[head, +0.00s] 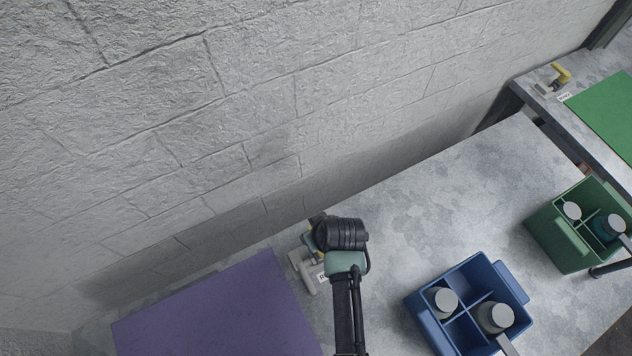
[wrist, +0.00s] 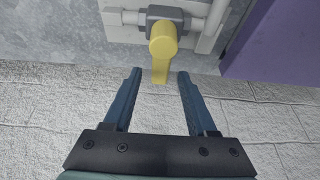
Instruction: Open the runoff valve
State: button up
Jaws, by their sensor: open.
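A valve with a yellow lever handle (wrist: 162,48) sits at the top middle of the wrist view, on a grey body with a pale pipe (wrist: 200,22). My gripper (wrist: 160,76) is open, with its two blue fingers apart. The lever's lower end appears between the fingertips, with a gap on each side. In the head view my wrist covers most of this valve; its pale pipe (head: 307,272) shows beside a small white label, whose text I cannot read. A second valve with a yellow handle (head: 561,74) stands on the far right table.
A purple mat (head: 215,312) lies left of the near valve. A blue divided crate (head: 425,318) with bottles stands to the right, and a green crate (head: 560,240) farther right. A green mat (head: 606,112) lies on the far table. A block wall (head: 200,110) rises behind.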

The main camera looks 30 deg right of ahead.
grip_shut()
jog(key=shift+m, duration=0.3)
dwell(0.3)
jog(key=m+p, duration=0.1)
jog(key=d+m+h+p, duration=0.1)
jog(key=m, duration=0.1)
jog(key=shift+r+m+h, duration=0.15)
jog(key=shift+m+h, duration=0.15)
jog(key=m, duration=0.1)
jog(key=d+m+h, duration=0.1)
jog(key=m, duration=0.1)
jog(key=s+m+g+h, duration=0.1)
jog(key=m, duration=0.1)
jog(key=shift+d+p, duration=0.25)
jog(key=shift+p, duration=0.15)
jog(key=m, duration=0.1)
jog(key=m+g, duration=0.1)
jog(key=m, duration=0.2)
jog(key=shift+s+d+h, duration=0.3)
jog(key=shift+s+h, duration=0.05)
jog(key=shift+h, duration=0.05)
jog(key=shift+s+d+m+g+b, duration=0.1)
jog(key=shift+s+m+g+b, duration=0.2)
jog(key=shift+m, duration=0.45)
jog(key=shift+s+m+g+b, duration=0.15)
jog(key=shift+m+g, duration=0.3)
jog(key=shift+m, duration=0.35)
jog(key=shift+s+d+m+g+b, duration=0.1)
jog(key=shift+s+m+g+b, duration=0.2)
jog(key=shift+m, duration=0.45)
